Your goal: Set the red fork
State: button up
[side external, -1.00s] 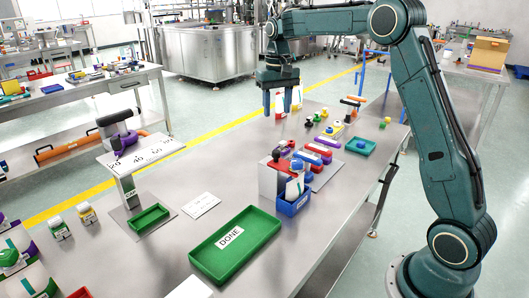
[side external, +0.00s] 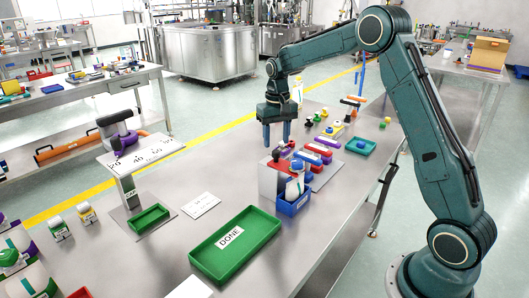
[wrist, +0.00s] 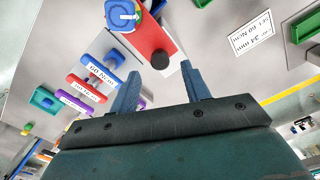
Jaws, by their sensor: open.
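The red fork is most likely the red labelled bar (side external: 318,150), lying between a blue bar (side external: 307,157) and a purple bar (side external: 328,142). In the wrist view the red bar (wrist: 85,88) lies left of my gripper, between the blue bar (wrist: 102,71) and the purple bar (wrist: 75,101). My gripper (side external: 277,138) is open and empty, pointing down above the block fixture. In the wrist view a dark round knob on a red part (wrist: 147,38) shows just beyond the gap between my fingertips (wrist: 161,70). Nothing is between the fingers.
A blue bin (side external: 292,206) stands at the fixture's near end. A green DONE tray (side external: 215,262) lies in front. A stand with a numbered white plate (side external: 150,153) and a small green tray (side external: 149,219) stand left. A white card (side external: 200,206) lies between.

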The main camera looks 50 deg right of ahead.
aim_at(276, 151)
jog(key=shift+f, duration=2)
grip_shut()
